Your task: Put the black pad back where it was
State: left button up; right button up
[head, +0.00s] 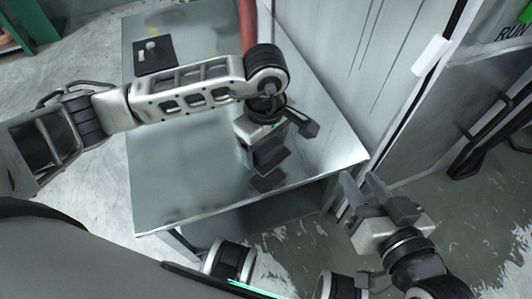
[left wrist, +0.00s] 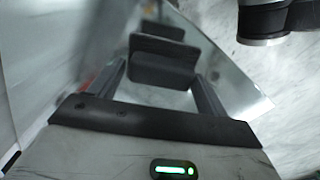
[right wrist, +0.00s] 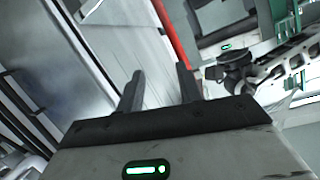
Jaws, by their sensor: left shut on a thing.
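My left gripper (head: 266,150) is over the metal table, shut on the black pad (head: 270,160). In the left wrist view the black pad (left wrist: 165,68) sits between the two fingers, with the shiny table top beyond it. A dark patch just below the pad in the head view looks like its reflection; whether the pad touches the table I cannot tell. My right gripper (head: 364,188) is open and empty beyond the table's right edge. Its spread fingers also show in the right wrist view (right wrist: 160,88).
The shiny metal table (head: 190,185) is mostly bare. A flat black plate (head: 154,55) with small white pieces lies at its far left. A red pipe (head: 247,25) stands at the back. A grey cabinet (head: 450,120) stands close to the table's right.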

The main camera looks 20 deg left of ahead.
aim_at(266, 153)
pick_arm(q)
jog(key=shift+w+f, duration=0.35)
jog(key=shift+f, duration=0.1)
jog(key=f+b, duration=0.1)
jog(key=f, duration=0.2)
jog(key=shift+w+a+f+b, duration=0.15)
jog(key=shift+w+f+b, duration=0.1)
jog(key=shift+b, duration=0.1)
jog(key=shift+f, duration=0.1)
pick_arm(e)
jog(key=shift+w+a+r+m+t+y, duration=0.3)
jog(key=shift+w+r+m, duration=0.1)
jog(key=shift+r, duration=0.15)
pick_arm(q)
jog(key=o, duration=0.9)
